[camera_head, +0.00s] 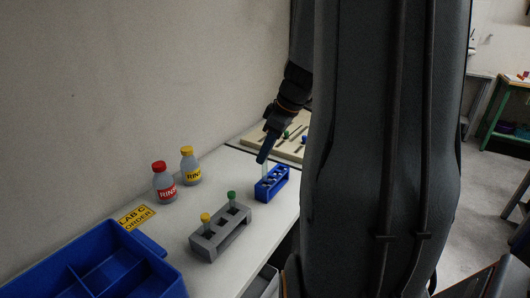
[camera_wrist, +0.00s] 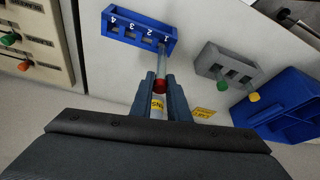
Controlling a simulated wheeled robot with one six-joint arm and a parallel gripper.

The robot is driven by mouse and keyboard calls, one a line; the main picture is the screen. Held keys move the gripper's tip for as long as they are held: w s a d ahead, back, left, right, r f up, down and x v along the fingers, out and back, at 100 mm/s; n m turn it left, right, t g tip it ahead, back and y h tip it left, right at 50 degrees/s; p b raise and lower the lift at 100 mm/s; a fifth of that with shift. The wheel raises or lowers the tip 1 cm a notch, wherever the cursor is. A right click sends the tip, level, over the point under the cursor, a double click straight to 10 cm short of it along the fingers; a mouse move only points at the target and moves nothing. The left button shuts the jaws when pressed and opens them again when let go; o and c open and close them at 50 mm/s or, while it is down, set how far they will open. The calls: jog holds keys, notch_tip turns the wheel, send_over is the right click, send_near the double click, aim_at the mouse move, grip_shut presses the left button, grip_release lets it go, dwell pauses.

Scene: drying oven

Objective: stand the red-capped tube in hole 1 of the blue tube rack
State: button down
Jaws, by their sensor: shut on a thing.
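The blue tube rack (camera_head: 272,184) stands on the bench in the head view. It also shows in the wrist view (camera_wrist: 112,28), with its holes numbered 1 to 4 and hole 1 at the right end. My gripper (camera_wrist: 161,77) is shut on the red-capped tube (camera_wrist: 162,62), near its red cap (camera_wrist: 160,85). The clear tube's far end is at hole 1; whether it is inside or just above, I cannot tell. In the head view my gripper (camera_head: 265,152) is over the rack, and the red cap is hidden.
A grey rack (camera_head: 222,237) holds a yellow-capped and a green-capped tube. A blue divided bin (camera_head: 92,270) is at the front left. Two rinse bottles (camera_head: 164,184) stand near the wall. A beige board (camera_head: 290,140) with several items lies behind the blue rack.

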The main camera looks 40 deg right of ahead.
aim_at(265, 181)
jog(key=shift+f+b, duration=2.65)
jog(key=shift+f, duration=0.4)
jog(key=c, duration=1.6)
grip_release()
jog(key=shift+r, duration=0.15)
jog(key=v, duration=0.7)
jog(key=shift+s+d+r, duration=0.1)
jog(key=shift+r, duration=0.2)
